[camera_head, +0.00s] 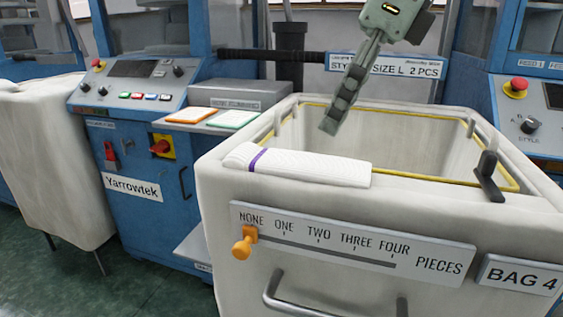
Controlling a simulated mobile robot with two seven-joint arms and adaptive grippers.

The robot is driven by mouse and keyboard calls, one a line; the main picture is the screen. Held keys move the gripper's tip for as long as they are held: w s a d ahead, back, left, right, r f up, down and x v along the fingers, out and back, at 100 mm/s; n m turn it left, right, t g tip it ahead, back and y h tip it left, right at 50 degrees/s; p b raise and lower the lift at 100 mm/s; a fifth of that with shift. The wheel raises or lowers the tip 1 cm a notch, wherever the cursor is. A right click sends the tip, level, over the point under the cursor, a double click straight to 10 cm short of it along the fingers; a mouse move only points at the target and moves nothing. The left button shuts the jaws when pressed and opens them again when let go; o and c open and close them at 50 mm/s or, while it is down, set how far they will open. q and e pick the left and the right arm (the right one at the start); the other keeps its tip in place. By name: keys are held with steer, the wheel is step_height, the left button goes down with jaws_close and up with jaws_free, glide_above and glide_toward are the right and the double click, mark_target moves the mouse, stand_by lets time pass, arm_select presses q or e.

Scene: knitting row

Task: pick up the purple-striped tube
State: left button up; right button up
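The purple-striped tube (310,168) is a flat white knitted piece with one purple band near its left end. It lies along the near left rim of the white fabric bin (225,197) labelled BAG 4. My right gripper (331,122) comes in from the top, above the bin's opening, and points down and to the left. Its fingertips are apart from the tube, behind and above it in the picture. The fingers show edge-on as one bar, so their opening is hidden. Nothing shows held in them. My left gripper is not in view.
A black clip (488,175) stands on the bin's right rim. The front has an orange slider knob (242,243) at NONE and a metal handle (283,303). Orange and green cards (232,118) lie on a ledge behind left. Blue machines stand behind.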

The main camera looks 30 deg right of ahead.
mark_target(315, 161)
steer(key=x, duration=0.7)
steer(key=shift+d+f, duration=0.2)
steer(key=shift+f, duration=0.25)
steer(key=c, duration=0.9)
